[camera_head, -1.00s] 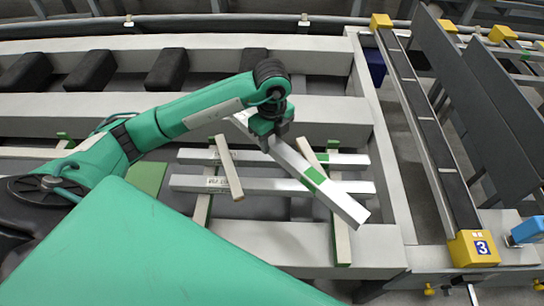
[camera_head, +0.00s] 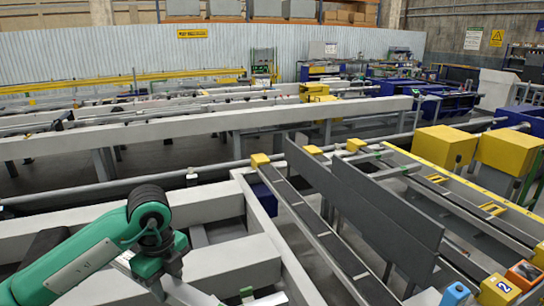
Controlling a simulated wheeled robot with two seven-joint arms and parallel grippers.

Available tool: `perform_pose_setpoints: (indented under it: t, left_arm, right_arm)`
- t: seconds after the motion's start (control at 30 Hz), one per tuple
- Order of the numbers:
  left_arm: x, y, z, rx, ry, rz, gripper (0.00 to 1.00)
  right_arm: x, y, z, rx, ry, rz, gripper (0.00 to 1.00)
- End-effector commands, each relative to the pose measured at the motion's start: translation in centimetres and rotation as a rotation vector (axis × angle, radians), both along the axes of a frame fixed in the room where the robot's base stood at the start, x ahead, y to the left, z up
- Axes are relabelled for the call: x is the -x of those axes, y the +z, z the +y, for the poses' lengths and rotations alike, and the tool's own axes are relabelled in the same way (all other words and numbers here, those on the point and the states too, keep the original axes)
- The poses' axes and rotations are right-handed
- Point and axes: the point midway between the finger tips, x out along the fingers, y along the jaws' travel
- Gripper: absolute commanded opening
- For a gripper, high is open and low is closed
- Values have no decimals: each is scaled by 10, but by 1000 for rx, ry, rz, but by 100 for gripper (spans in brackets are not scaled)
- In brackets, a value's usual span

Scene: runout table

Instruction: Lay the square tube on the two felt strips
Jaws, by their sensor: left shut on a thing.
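My left gripper (camera_head: 162,284) is at the lower left, at the end of my green arm, pointing down. It is shut on the square tube (camera_head: 192,292), a pale, straight length that slants down to the right and runs out of the bottom of the view. A short part of the tube also shows left of the gripper. My right gripper is not in view.
Pale grey table beams (camera_head: 235,268) lie around and behind the gripper. To the right is a dark conveyor rail (camera_head: 325,235) with yellow end blocks, and tall dark grey plates (camera_head: 365,205). A long grey beam (camera_head: 230,120) crosses behind. Yellow boxes (camera_head: 445,147) stand at the right.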

Motion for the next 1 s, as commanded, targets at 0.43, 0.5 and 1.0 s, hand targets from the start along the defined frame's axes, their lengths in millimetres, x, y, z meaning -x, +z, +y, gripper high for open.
perform_pose_setpoints:
  t: [0.43,0.5,1.0]
  left_arm:
    - [6,-16,-5,-3,-632,-1,0]
    - [7,-19,-6,-4,-738,0,0]
    - [16,-38,-13,-7,-1500,2,0]
  right_arm:
    - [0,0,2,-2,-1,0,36]
    - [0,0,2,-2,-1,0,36]
    - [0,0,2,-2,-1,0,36]
